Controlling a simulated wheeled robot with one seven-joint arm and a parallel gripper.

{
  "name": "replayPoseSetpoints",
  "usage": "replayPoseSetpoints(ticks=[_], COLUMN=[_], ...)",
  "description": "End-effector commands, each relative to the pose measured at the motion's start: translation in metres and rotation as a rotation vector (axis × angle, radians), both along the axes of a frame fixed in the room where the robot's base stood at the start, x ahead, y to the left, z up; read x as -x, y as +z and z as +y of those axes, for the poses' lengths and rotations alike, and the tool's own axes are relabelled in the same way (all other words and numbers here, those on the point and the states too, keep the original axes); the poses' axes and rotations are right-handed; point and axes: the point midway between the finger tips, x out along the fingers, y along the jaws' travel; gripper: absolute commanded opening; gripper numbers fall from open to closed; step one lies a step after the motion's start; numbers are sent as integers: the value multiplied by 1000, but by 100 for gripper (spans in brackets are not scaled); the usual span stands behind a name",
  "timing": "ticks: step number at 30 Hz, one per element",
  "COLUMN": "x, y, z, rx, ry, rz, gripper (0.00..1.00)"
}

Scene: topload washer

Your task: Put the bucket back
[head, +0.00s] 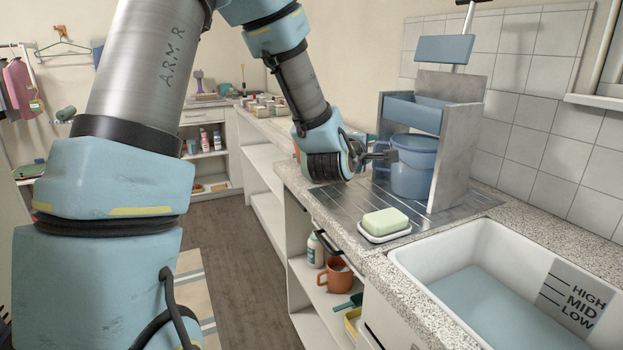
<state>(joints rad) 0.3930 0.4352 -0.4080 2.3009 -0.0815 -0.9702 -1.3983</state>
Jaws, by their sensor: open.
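The blue bucket (412,172) stands on the metal draining surface of the counter, under the small blue tray of a grey stand (456,150). It looks upright. The stand's side panel partly hides its right side. My gripper (390,156) reaches in from the left, at the bucket's upper left side. Its jaws are open, with the fingertips at or very near the bucket's rim. I cannot tell whether they touch it.
A green soap bar on a white dish (385,224) sits in front of the stand. The water-filled sink (490,285) is at the front right. Shelves below the counter hold an orange mug (334,277) and a white bottle (315,251). Several small containers line the far counter.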

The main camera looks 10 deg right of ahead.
Motion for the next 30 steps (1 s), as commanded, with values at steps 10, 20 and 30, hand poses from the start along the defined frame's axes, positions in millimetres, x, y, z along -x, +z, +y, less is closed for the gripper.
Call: replayPoseSetpoints(ticks=[10, 20, 30], x=[-13, 72, 146], y=[-39, -106, -111], z=[82, 309, 373], rx=[-432, -1264, -1384], ry=[-13, -406, -711], rz=[-3, 252, 390], gripper=[45, 45, 45])
